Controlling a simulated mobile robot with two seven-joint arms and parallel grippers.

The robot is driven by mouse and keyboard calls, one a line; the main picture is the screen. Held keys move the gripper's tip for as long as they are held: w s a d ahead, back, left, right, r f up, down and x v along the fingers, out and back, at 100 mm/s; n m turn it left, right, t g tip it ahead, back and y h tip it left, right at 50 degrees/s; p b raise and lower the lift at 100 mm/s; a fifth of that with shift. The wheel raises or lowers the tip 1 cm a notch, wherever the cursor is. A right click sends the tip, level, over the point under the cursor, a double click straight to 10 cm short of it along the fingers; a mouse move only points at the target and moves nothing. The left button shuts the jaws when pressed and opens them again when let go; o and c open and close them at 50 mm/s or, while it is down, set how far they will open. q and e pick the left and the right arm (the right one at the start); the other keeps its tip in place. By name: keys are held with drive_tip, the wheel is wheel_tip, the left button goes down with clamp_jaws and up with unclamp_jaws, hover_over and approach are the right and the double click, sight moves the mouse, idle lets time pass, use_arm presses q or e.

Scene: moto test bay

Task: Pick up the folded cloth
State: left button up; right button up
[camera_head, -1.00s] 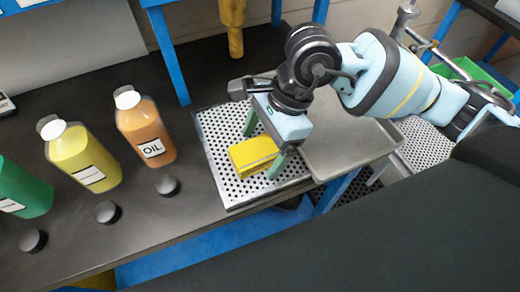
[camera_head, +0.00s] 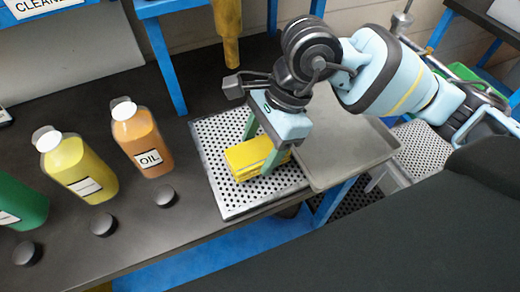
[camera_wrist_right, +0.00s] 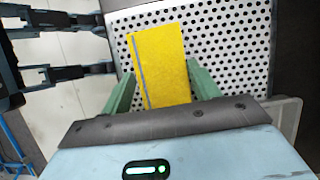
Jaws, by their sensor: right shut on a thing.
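The folded cloth (camera_head: 250,155) is a yellow, flat, layered bundle above the perforated metal plate (camera_head: 210,139) on the dark bench. My right gripper (camera_head: 262,152) reaches down from above, its green fingers on either side of the cloth and shut on it. In the right wrist view the cloth (camera_wrist_right: 160,65) shows a grey stripe along its left side and lies between the two green fingers (camera_wrist_right: 162,92). I cannot tell whether its underside clears the plate. My left gripper is not seen.
An orange oil bottle (camera_head: 142,140), a yellow bottle (camera_head: 77,168) and a green bottle (camera_head: 20,203) stand at the left. Several black caps (camera_head: 165,196) lie before them. A grey tray (camera_head: 345,150) adjoins the plate on the right. Blue posts (camera_head: 165,65) rise behind.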

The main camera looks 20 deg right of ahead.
drive_tip(key=s+a+r, duration=0.1)
drive_tip(key=s+a, duration=0.3)
drive_tip(key=s, duration=0.2)
drive_tip(key=s+a+r+b, duration=0.1)
drive_tip(key=s+a, duration=0.3)
drive_tip(key=s, duration=0.3)
drive_tip(key=shift+s+a+r, duration=0.25)
drive_tip(key=shift+s, duration=0.05)
